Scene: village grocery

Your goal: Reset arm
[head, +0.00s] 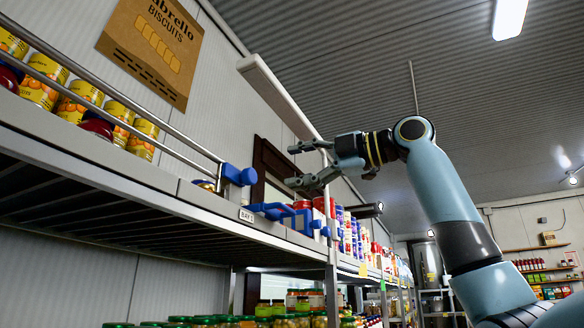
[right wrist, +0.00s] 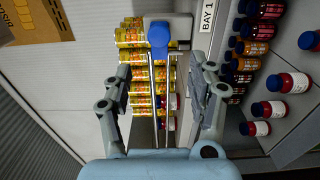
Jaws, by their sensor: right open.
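My right arm (head: 448,190) comes in from the right of the head view, bent up and over towards the shelf. Its right gripper (head: 296,166) points left and is open, its fingers apart one above the other, with nothing between them. It appears in front of the shelf, above its upper board in the picture. In the right wrist view the two fingers of the gripper (right wrist: 160,78) stand wide apart. Yellow cans (right wrist: 134,65) and a blue-capped rail (right wrist: 158,38) show beyond them, not gripped. My left gripper is in neither view.
A long metal shelf (head: 90,150) runs along the left, with yellow cans (head: 75,100) behind a rail and blue fittings (head: 240,175) near the gripper. Jars (head: 290,303) stand below. Bottles (right wrist: 290,82) show right in the wrist view. The space under the ceiling is clear.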

